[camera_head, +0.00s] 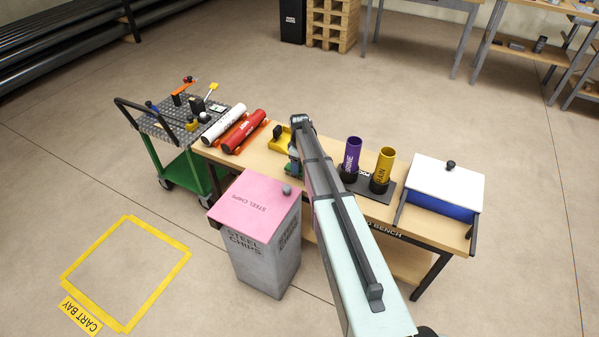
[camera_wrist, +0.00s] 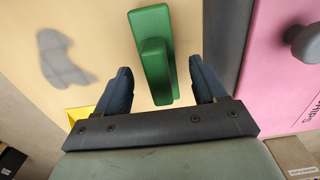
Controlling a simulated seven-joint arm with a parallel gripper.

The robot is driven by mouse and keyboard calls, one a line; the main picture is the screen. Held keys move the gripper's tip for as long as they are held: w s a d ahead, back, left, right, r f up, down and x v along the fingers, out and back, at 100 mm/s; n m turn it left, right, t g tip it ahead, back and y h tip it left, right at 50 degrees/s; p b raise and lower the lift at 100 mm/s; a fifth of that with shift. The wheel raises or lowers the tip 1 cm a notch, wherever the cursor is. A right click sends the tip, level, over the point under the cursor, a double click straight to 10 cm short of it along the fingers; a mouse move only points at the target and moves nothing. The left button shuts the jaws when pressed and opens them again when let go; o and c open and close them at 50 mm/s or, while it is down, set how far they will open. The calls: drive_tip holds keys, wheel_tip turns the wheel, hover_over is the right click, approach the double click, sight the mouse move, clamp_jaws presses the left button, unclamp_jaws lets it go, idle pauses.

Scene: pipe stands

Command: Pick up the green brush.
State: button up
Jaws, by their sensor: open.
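The green brush (camera_wrist: 153,50) lies on the wooden bench top in the wrist view, with a long block-like handle standing up from it. My gripper (camera_wrist: 160,68) is open, with one dark finger on each side of the brush's near part. I see gaps on both sides, and neither finger appears to touch it. In the head view only a small green part of the brush (camera_head: 291,170) shows beside my gripper (camera_head: 295,157); my arm hides the rest.
The pink-lidded steel chips bin (camera_head: 256,203) with its knob stands close in front of the bench. Red (camera_head: 244,132) and white tubes lie to the left. Purple (camera_head: 352,155) and yellow cups (camera_head: 383,167) stand to the right.

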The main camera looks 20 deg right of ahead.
drive_tip(key=shift+w+f, duration=0.1)
drive_tip(key=shift+f, duration=1.35)
drive_tip(key=shift+c, duration=0.5)
drive_tip(key=c, duration=1.1)
drive_tip(key=shift+r, duration=0.2)
wheel_tip(320, 180, up, 10)
drive_tip(key=shift+f, duration=0.15)
drive_tip(key=shift+c, duration=0.2)
